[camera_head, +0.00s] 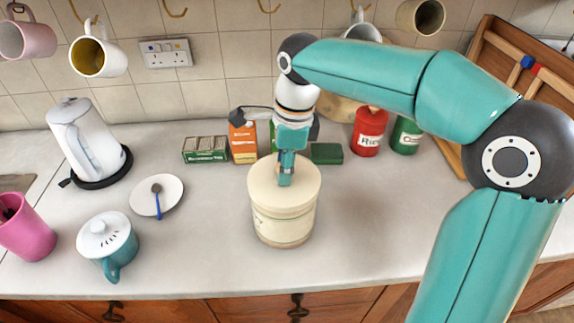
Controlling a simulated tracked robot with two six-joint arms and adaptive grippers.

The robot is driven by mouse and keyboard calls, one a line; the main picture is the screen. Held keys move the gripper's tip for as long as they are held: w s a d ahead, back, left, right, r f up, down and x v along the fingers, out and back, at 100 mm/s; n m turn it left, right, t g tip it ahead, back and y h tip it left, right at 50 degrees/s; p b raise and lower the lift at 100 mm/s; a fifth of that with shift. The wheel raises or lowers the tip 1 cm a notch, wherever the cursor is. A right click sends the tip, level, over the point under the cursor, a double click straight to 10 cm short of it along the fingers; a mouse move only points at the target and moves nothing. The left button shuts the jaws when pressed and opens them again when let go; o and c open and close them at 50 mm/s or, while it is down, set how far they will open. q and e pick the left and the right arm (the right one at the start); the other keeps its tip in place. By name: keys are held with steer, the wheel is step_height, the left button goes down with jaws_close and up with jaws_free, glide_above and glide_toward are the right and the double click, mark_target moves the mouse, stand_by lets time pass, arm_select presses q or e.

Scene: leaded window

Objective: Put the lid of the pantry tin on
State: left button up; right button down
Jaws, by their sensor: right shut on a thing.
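The pantry tin (284,230) is a cream cylinder standing upright on the counter, near the middle. Its cream lid (307,187) lies over the top of the tin; I cannot tell from here whether it is fully seated. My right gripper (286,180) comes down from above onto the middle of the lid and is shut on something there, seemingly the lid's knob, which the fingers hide. My left gripper is not in view.
Behind the tin stand small boxes (205,149), a red canister (369,131) and a green canister (406,135). To the left are a saucer with a spoon (170,190), a lidded teal pot (108,243) and a kettle (80,140). Counter right of the tin is clear.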

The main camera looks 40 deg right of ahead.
steer(key=c, duration=0.8)
jaws_free()
steer(key=shift+f, duration=0.1)
step_height(320, 180, up, 12)
steer(key=d+p, duration=0.1)
steer(key=shift+s, duration=0.4)
steer(key=shift+d, duration=0.1)
